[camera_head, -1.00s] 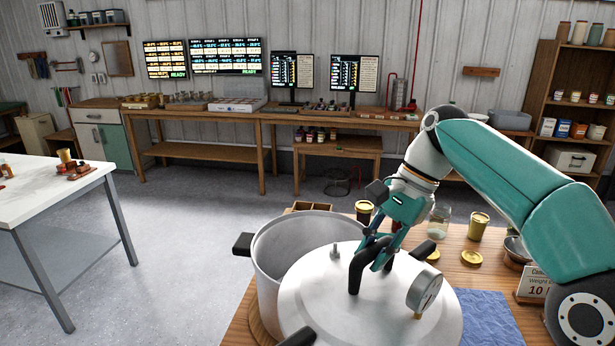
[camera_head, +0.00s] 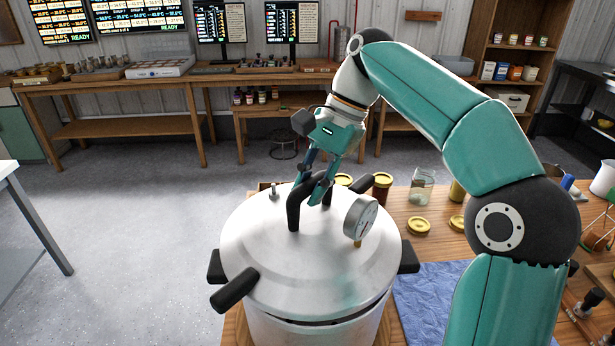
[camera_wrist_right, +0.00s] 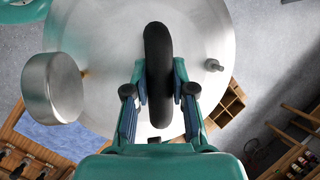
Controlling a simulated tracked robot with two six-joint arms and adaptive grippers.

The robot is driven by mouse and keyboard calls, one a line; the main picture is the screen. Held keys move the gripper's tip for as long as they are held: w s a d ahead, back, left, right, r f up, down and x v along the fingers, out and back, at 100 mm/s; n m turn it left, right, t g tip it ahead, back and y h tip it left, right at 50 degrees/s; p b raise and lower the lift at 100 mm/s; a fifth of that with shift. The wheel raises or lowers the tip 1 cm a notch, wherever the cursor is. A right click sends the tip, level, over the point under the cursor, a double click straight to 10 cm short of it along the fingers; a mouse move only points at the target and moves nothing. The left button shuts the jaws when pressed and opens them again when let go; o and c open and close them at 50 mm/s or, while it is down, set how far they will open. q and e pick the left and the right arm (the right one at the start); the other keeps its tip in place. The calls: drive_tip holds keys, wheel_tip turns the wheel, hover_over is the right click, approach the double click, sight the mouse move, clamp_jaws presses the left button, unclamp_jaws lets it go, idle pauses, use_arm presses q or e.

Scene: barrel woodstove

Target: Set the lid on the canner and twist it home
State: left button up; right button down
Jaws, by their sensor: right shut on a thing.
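The silver lid (camera_head: 255,245) lies over the mouth of the canner (camera_head: 300,331), covering it. A dark gap shows under its front rim, so I cannot tell whether it is fully seated. My right gripper (camera_head: 318,188) is shut on the lid's black arched handle (camera_head: 294,210). In the wrist view the handle (camera_wrist_right: 158,60) stands between the two fingers (camera_wrist_right: 160,104). The lid's black side lug (camera_head: 235,289) is turned away from the canner's side handles, left (camera_head: 215,266) and right (camera_head: 409,256). A round gauge (camera_head: 361,217) stands on the lid. My left gripper is out of view.
The canner stands on a wooden table (camera_head: 408,206). To its right are a blue cloth (camera_head: 425,290), gold jar lids (camera_head: 418,226), a glass jar (camera_head: 422,187) and filled jars (camera_head: 382,186). A white table (camera_head: 8,168) is at left, with open floor between.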

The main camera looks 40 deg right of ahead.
drive_tip(key=shift+r, duration=0.1)
drive_tip(key=shift+s+d, duration=0.3)
drive_tip(key=shift+r+p, duration=0.15)
drive_tip(key=shift+p, duration=0.3)
drive_tip(key=shift+f+b, duration=0.55)
drive_tip(key=shift+f, duration=0.15)
drive_tip(key=shift+f+b, duration=0.3)
drive_tip(key=shift+f, duration=0.45)
drive_tip(key=shift+a+r+p, duration=0.1)
drive_tip(key=shift+p, duration=0.2)
